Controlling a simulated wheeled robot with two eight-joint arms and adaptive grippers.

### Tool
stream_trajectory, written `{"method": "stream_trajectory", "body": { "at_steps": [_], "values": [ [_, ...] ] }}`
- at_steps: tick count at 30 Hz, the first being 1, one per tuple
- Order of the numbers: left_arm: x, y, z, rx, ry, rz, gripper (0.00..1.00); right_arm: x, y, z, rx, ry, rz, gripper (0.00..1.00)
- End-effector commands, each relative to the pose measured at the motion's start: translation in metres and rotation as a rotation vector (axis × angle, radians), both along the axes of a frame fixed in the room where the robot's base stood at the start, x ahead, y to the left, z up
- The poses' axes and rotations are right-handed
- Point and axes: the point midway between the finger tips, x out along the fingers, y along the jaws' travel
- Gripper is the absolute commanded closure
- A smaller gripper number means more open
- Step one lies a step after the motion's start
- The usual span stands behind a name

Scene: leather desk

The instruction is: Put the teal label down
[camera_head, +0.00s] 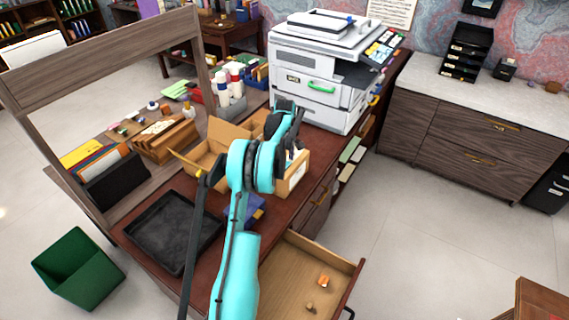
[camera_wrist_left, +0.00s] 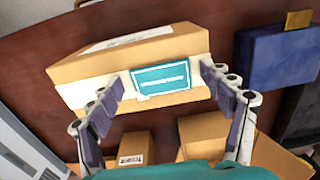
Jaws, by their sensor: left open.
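The teal label (camera_wrist_left: 162,79) is a small rectangle with a pale border and a light printed line. In the left wrist view it lies against the white band on the near face of a cardboard box (camera_wrist_left: 130,55), tilted slightly. My left gripper (camera_wrist_left: 162,84) is open, with one finger to each side of the label and visible gaps between. I cannot tell whether the label is stuck to the box or only resting there. In the head view my teal left arm reaches over the desk and hides the label. My right gripper is not in view.
Smaller boxes (camera_wrist_left: 135,148) lie near the gripper, and a dark blue object (camera_wrist_left: 275,58) is at the right. On the desk are an open carton (camera_head: 203,158), a black tray (camera_head: 175,232) and a printer (camera_head: 318,75). A drawer (camera_head: 290,270) stands open in front.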

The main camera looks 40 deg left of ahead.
Motion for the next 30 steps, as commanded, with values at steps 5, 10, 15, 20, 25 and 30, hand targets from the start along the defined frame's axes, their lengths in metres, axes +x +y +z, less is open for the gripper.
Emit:
{"method": "stream_trajectory", "body": {
  "at_steps": [5, 10, 15, 20, 25, 30],
  "values": [
    [0.0, 0.0, 0.01, 0.0, 0.0, 0.0, 0.2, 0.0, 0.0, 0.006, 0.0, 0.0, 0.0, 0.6],
    [0.0, 0.0, 0.042, 0.0, 0.0, 0.0, 0.2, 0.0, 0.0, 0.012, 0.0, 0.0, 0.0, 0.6],
    [0.0, 0.0, 0.081, 0.0, 0.0, 0.0, 0.2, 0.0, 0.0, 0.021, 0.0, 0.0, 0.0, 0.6],
    [0.001, 0.0, 0.109, 0.0, 0.0, 0.0, 0.2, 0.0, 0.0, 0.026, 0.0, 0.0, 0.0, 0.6],
    [0.001, -0.001, 0.124, 0.001, -0.002, -0.005, 0.2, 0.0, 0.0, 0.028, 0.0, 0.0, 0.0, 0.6],
    [-0.002, -0.029, 0.152, 0.019, -0.032, -0.103, 0.2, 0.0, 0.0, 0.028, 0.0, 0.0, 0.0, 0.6]
  ]
}}
